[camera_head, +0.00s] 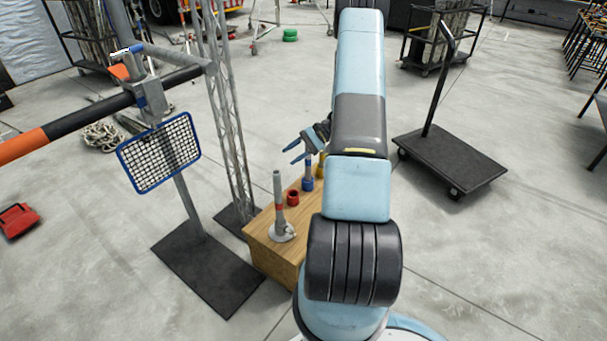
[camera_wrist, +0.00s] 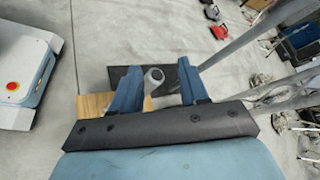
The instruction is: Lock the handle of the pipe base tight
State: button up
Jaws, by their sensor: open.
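The pipe base (camera_head: 282,232) is a grey foot with an upright grey pipe (camera_head: 278,190) and a red band, on the near end of a wooden box (camera_head: 262,243). Its handle is too small to make out. My gripper (camera_head: 290,151) is open and empty above the box, its fingers pointing left, higher than the pipe top and apart from it. In the wrist view, a round grey pipe end (camera_wrist: 154,76) shows between my two blue fingers, below them. The wooden box (camera_wrist: 91,105) is partly hidden behind my gripper there.
A red ring (camera_head: 293,197) and a blue fitting (camera_head: 307,184) stand on the box, with a yellow part behind. A truss tower (camera_head: 227,120) and a stand with a mesh panel (camera_head: 160,153) are close on the left. A dark cart (camera_head: 450,158) is right; open floor lies between.

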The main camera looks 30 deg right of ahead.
jog(key=s+a+r+n+g+h, duration=0.1)
jog(key=s+a+r+n+h, duration=0.1)
jog(key=a+r, duration=0.5)
jog(key=s+a+r+n+g+h, duration=0.1)
jog(key=s+a+r+n+h, duration=0.1)
jog(key=r, duration=0.8)
jog(key=s+a+r+n+g+h, duration=0.1)
jog(key=s+a+r+n+h, duration=0.15)
jog(key=a+r, duration=0.45)
jog(key=s+a+r+n+t+h, duration=0.2)
jog(key=s+r+t+h, duration=0.1)
jog(key=s+r, duration=0.5)
jog(key=s+a+r+n+t+h, duration=0.3)
jog(key=s+r, duration=0.5)
jog(key=s, duration=0.6)
jog(key=shift+s+a, duration=0.2)
jog(key=shift+a, duration=0.05)
jog(key=shift+n, duration=0.25)
